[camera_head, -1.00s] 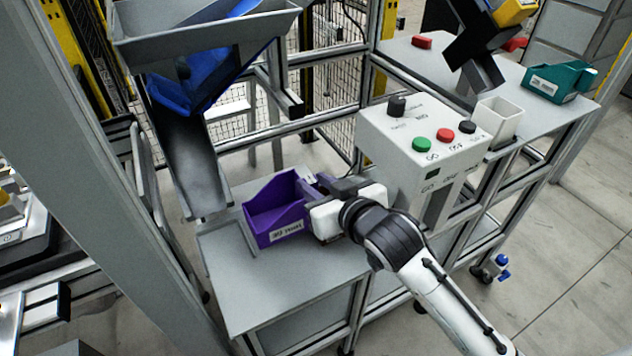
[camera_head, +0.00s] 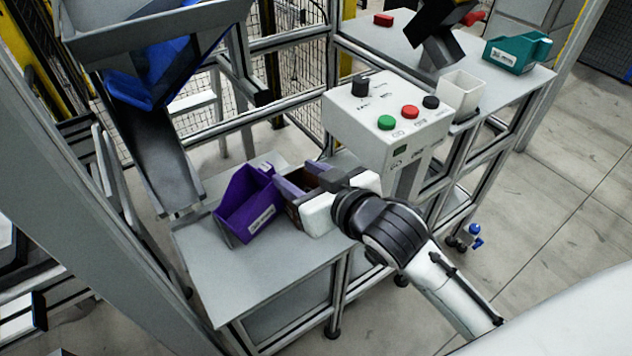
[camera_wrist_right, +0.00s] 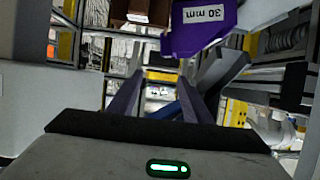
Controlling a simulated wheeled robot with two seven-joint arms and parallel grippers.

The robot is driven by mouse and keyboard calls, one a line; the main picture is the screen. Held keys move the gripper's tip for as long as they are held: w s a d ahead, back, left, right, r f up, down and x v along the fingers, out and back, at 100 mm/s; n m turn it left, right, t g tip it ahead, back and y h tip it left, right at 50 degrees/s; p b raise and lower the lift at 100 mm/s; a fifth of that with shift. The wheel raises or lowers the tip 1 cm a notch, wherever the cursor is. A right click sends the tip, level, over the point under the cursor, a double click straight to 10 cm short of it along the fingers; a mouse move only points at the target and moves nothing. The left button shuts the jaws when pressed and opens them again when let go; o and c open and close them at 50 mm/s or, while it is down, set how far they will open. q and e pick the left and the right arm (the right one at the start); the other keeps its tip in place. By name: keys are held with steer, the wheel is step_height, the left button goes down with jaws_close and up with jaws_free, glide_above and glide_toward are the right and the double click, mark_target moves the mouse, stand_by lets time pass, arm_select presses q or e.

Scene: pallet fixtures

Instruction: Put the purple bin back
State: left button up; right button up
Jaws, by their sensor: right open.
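The purple bin (camera_head: 247,206) stands on a grey table (camera_head: 215,284), below the lower end of a chute. Its white label faces forward. My left gripper is not in view.
A brown bin (camera_head: 294,212) is partly hidden behind my right gripper. A control box (camera_head: 380,112) with coloured buttons stands close behind it. The dark chute (camera_head: 168,165) comes down at the left. The table's front part is clear. A teal bin (camera_head: 515,54) stands at the far right.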

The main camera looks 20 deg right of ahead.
steer(key=v, duration=0.6)
steer(key=shift+s, duration=0.2)
steer(key=shift+r, duration=0.1)
